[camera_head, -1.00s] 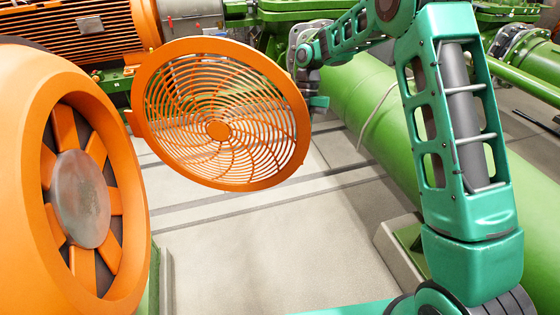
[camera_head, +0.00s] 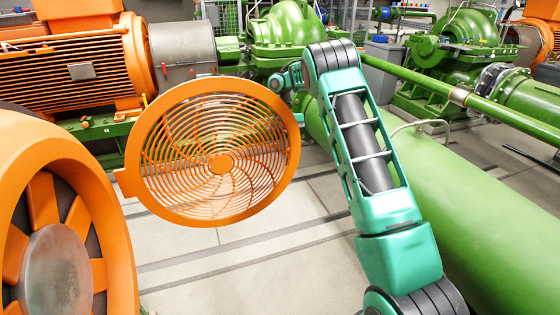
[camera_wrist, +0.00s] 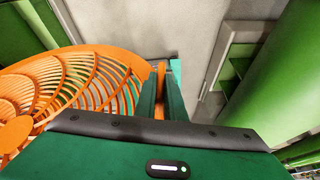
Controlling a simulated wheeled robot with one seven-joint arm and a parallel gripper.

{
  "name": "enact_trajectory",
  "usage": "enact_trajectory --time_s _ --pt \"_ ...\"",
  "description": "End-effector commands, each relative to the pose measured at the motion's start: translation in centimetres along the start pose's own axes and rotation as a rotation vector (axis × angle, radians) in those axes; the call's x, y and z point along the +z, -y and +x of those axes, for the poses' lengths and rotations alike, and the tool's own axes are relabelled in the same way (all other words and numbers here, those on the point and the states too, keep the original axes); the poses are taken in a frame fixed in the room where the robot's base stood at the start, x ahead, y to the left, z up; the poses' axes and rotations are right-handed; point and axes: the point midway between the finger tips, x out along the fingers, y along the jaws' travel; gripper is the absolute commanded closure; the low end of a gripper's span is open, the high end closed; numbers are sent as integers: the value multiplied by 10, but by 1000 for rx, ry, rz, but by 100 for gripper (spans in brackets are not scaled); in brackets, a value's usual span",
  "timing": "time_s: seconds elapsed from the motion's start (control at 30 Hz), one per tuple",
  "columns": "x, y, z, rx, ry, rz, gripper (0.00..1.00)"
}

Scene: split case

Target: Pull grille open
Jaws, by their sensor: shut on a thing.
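The round orange grille (camera_head: 222,163) stands swung out from the orange motor housing (camera_head: 105,205) at the left of the head view, with a wide gap between them. Its left edge is near the housing, where a small orange tab shows. In the wrist view the grille (camera_wrist: 75,85) fills the left, and its rim runs between my two fingers. My gripper (camera_wrist: 162,88) is shut on the grille's rim. In the head view my gripper (camera_head: 299,119) is at the grille's right edge, small and partly hidden behind it.
A large green pipe (camera_head: 455,215) lies along the right, close to my arm. Another orange motor (camera_head: 75,70) and green pump (camera_head: 287,28) stand behind the grille. The grey floor (camera_head: 270,270) in front of the grille is clear.

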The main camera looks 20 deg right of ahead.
Motion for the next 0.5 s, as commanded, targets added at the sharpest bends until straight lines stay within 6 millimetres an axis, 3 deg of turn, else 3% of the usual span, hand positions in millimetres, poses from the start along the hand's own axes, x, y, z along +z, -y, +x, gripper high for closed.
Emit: enact_trajectory --time_s 0.47,0.5 --pt "2 0 -2 0 5 -13 100" --pt "2 0 -2 -1 5 -13 88"
